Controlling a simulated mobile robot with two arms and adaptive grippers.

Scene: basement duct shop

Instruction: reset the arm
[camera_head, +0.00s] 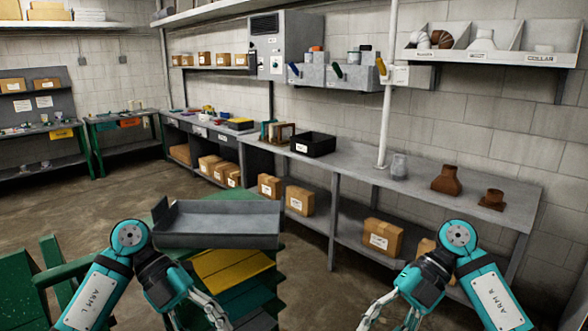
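My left arm (97,298) comes in from the lower left, bent at a teal and white joint. Its gripper (196,316) points down at the bottom edge, in front of the green cart. My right arm (490,292) comes in from the lower right in a mirrored bend. Its gripper (388,316) also hangs at the bottom edge, over the floor. The finger parts of both grippers look spread apart. Nothing shows between them. The fingertips are partly cut off by the frame.
A grey metal tray (217,241) sits on a green cart with a yellow drawer (230,268), close beside my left arm. A long grey workbench (436,203) runs along the right wall, with brown duct fittings (447,181) and a black bin (312,145). Open floor (312,290) lies between the grippers.

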